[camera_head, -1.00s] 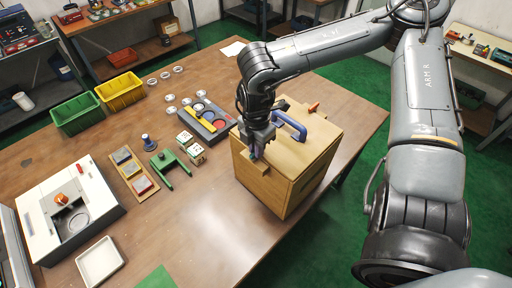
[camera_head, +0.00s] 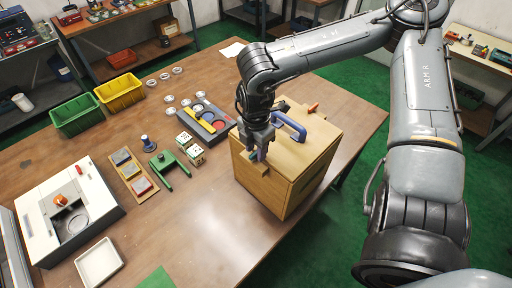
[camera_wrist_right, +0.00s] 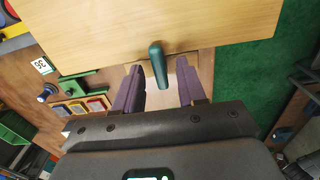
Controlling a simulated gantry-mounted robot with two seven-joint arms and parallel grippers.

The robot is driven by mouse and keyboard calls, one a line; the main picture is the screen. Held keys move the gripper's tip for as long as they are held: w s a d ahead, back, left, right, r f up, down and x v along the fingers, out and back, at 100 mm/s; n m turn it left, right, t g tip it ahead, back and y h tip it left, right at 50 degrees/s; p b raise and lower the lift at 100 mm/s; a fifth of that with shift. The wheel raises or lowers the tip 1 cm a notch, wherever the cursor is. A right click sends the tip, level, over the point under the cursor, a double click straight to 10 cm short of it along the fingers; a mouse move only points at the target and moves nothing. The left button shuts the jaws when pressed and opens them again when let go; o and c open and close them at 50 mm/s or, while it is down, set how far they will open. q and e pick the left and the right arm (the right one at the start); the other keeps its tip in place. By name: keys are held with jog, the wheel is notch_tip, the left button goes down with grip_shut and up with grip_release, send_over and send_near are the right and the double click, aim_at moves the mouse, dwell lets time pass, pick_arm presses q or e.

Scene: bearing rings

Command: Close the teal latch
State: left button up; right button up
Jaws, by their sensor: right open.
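The teal latch (camera_wrist_right: 158,65) is a short rounded lever at the edge of the wooden box (camera_wrist_right: 105,32) in the right wrist view. It sits between the two purple fingers of my right gripper (camera_wrist_right: 160,85), with a gap to each side. In the head view the box (camera_head: 300,140) stands on the table with a blue handle (camera_head: 291,126) on its lid. My right gripper (camera_head: 257,155) is at the box's left corner there, open, and the latch is mostly hidden behind it. My left gripper is not in view.
Left of the box are a green stand (camera_head: 172,168), white blocks (camera_head: 190,150) and a dark tray with discs (camera_head: 207,122). An orange knob (camera_head: 313,107) sits at the box's far edge.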

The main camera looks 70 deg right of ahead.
aim_at(256, 152)
jog(key=shift+r, duration=0.15)
notch_tip(256, 152, up, 11)
jog(key=shift+f, duration=0.2)
dwell(0.7)
